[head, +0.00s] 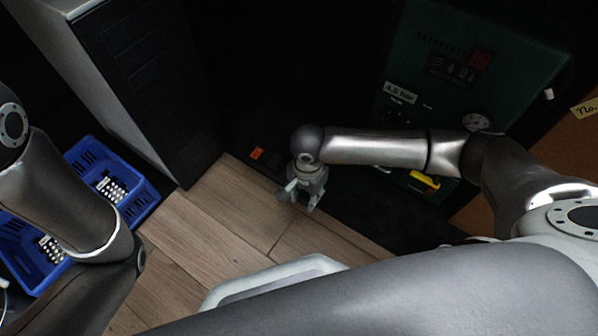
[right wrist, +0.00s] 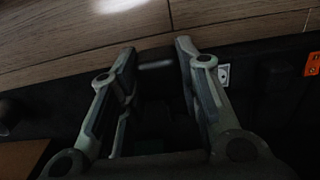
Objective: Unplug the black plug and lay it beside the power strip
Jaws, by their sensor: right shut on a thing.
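My right gripper (head: 298,198) points down over the dark strip at the edge of the wooden floor. In the right wrist view its two fingers (right wrist: 155,55) stand apart with a dark thing between them, which I take for the black plug (right wrist: 153,82). Its outline is hard to tell from the dark behind. The power strip is black, with a white-faced socket (right wrist: 223,75) just right of the fingers and an orange switch (right wrist: 313,63) farther right. The orange switch also shows in the head view (head: 257,153). I cannot tell whether the plug is in a socket. My left gripper is out of view.
A dark green machine (head: 450,100) with a dial stands at the back right. A tall grey and black cabinet (head: 150,90) stands left of the strip. A blue crate (head: 143,205) is at the left. The wooden floor (head: 215,225) in front is clear.

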